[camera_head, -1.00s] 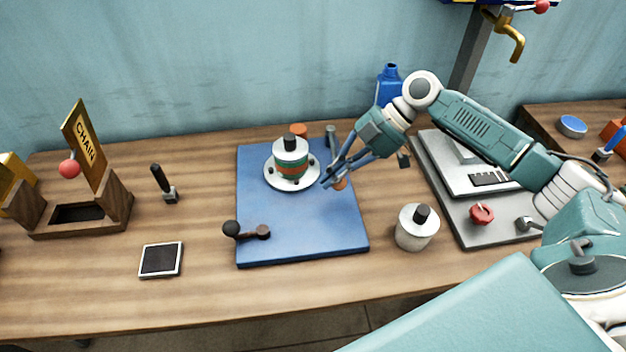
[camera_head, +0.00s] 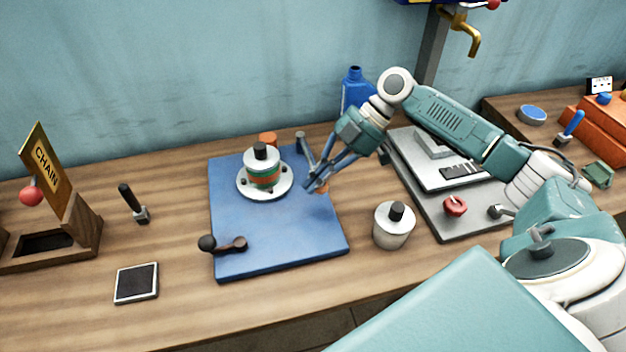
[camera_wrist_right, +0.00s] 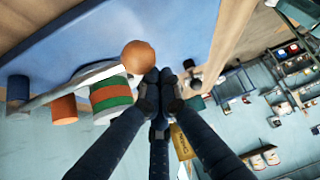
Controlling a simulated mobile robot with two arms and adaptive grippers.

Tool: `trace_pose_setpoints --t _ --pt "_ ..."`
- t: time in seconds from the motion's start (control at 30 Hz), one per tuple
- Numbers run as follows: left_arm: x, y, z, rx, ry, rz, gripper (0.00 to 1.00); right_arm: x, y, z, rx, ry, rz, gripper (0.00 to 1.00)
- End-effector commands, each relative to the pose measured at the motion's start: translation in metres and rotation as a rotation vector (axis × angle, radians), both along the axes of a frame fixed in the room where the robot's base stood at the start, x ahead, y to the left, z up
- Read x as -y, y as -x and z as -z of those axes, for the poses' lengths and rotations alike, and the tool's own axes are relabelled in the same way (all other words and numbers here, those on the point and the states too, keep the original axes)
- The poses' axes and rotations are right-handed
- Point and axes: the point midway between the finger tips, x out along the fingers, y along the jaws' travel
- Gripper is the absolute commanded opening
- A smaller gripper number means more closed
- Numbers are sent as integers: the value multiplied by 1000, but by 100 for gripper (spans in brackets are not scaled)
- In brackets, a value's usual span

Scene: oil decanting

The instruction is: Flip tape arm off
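The tape arm is a slim grey bar (camera_wrist_right: 72,86) with an orange knob (camera_wrist_right: 138,57) at its end, in the right wrist view. It runs from a grey post at the left, past a drum with green and orange bands (camera_wrist_right: 110,97). The head view shows the same drum (camera_head: 264,174) on the blue mat (camera_head: 280,235), with the knob (camera_head: 323,187) mostly behind my fingers. My right gripper (camera_head: 312,187) has its dark fingertips (camera_wrist_right: 160,88) drawn together beside the knob. Nothing shows between them. Contact with the knob is unclear. My left gripper is out of view.
A dark-knobbed lever (camera_head: 225,243) lies at the mat's front left. A white canister (camera_head: 393,228) stands right of the mat, before a grey plate with a red knob (camera_head: 455,206). A blue bottle (camera_head: 354,90) stands behind.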

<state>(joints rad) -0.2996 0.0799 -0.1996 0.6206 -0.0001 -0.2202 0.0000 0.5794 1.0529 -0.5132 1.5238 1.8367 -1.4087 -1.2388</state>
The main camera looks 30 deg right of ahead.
Motion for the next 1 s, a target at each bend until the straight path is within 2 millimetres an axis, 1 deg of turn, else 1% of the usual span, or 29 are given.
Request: trace_pose_setpoints --t 0.07,0.17,0.23,0.27,0.3,0.5,0.6,0.8,1.0 --pt "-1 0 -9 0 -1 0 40 -8 0 -2 -6 5 0 0" --pt "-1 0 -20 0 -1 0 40 -28 -3 -9 -4 0 -2 0" --pt "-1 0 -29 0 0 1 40 -45 -6 -14 0 -3 -1 0" --pt "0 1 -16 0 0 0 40 -32 -7 -13 3 3 8 0" --pt "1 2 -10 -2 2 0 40 -24 -7 -19 4 3 8 0" --pt "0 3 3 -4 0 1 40 5 -4 -53 5 0 5 0" --pt "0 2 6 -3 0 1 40 16 -3 -66 4 -1 5 0" --pt "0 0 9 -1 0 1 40 26 -1 -80 3 -4 3 0" --pt "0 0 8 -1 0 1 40 27 -1 -82 2 -4 3 0"
